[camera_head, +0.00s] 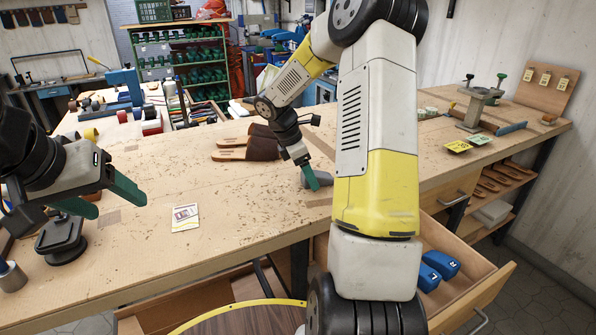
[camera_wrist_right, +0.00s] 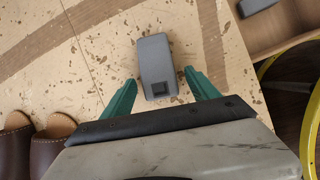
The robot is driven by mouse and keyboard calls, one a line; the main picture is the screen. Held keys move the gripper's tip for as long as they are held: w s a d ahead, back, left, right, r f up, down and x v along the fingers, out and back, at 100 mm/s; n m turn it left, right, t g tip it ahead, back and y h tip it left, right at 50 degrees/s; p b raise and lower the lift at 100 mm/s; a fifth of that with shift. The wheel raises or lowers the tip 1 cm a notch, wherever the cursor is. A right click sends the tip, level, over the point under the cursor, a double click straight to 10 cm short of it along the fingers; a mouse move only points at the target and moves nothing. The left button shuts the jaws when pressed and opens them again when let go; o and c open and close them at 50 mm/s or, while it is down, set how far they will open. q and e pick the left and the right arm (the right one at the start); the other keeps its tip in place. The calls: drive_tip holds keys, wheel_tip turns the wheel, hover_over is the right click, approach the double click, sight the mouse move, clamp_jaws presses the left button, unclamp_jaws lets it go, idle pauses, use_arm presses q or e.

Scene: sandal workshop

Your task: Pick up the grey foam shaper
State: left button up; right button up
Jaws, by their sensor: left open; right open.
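The grey foam shaper (camera_wrist_right: 155,58) lies on the worktable, a rounded grey block with a small dark square at its near end. In the right wrist view its near end sits between the two green fingers of my right gripper (camera_wrist_right: 160,92), which is open, with a gap on each side. In the head view the shaper (camera_head: 321,179) shows beside the right gripper's fingertips (camera_head: 311,181), partly hidden by the gripper and arm. My left gripper (camera_head: 108,199) is open and empty above the left part of the table.
Brown sandals (camera_head: 262,147) lie behind my right gripper. A printed card (camera_head: 185,217) lies mid-table, and a black stand (camera_head: 62,240) is at left. An open drawer (camera_head: 470,290) with blue blocks (camera_head: 440,264) is at the front right. The table between the grippers is mostly clear.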

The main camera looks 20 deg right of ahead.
drive_tip(key=shift+d+f, duration=0.1)
drive_tip(key=shift+f, duration=0.15)
drive_tip(key=shift+r, duration=0.1)
clamp_jaws()
